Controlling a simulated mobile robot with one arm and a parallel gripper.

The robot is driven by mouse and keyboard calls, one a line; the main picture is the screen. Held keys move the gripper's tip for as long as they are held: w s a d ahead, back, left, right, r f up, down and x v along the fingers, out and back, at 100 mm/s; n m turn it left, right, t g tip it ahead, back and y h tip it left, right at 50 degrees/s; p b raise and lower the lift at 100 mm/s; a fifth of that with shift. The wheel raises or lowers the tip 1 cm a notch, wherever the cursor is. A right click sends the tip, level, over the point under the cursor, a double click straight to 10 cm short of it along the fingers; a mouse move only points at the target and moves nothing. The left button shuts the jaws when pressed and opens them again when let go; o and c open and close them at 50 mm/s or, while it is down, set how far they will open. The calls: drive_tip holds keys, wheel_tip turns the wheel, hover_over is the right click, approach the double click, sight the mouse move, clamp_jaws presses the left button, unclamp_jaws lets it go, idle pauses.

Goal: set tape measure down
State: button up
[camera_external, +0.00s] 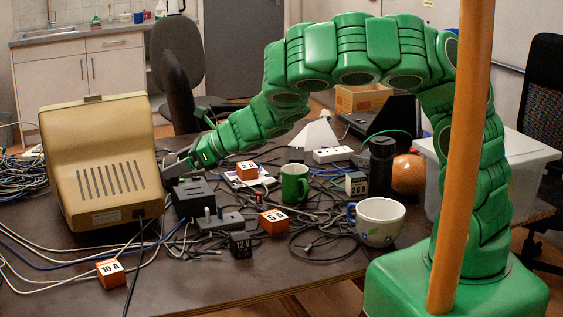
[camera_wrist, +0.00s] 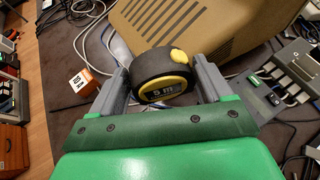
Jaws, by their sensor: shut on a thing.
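A black and yellow tape measure (camera_wrist: 160,75) marked "5 m" sits between the two grey fingers of my gripper (camera_wrist: 158,82) in the wrist view. My gripper is shut on it. In the external view my gripper (camera_external: 178,165) is beside the right side of the beige monitor (camera_external: 105,160), behind a dark box. The tape measure is hard to make out there. In the wrist view the beige monitor (camera_wrist: 215,30) lies just beyond the tape measure. Whether the tape measure touches the table (camera_external: 190,282) cannot be told.
The front table edge has some bare room.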

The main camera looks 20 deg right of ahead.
drive_tip(key=s+a+n+g+y, duration=0.1)
drive_tip(key=s+a+n+g, duration=0.2)
drive_tip(key=s+a, duration=0.6)
drive_tip(key=shift+g, duration=0.3)
drive_tip(key=shift+s+d+f, duration=0.2)
drive_tip(key=shift+f, duration=2.25)
drive_tip(key=shift+s+d+f, duration=0.15)
drive_tip(key=shift+f, duration=2.25)
drive_tip(key=shift+s+d+f, duration=0.2)
drive_tip(key=shift+f, duration=2.25)
drive_tip(key=shift+f, duration=0.1)
drive_tip(key=o, duration=1.2)
drive_tip(key=shift+c, duration=0.2)
drive_tip(key=shift+d+r, duration=0.15)
drive_tip(key=shift+r, duration=0.05)
drive_tip(key=v, duration=1.1)
drive_tip(key=shift+d, duration=0.4)
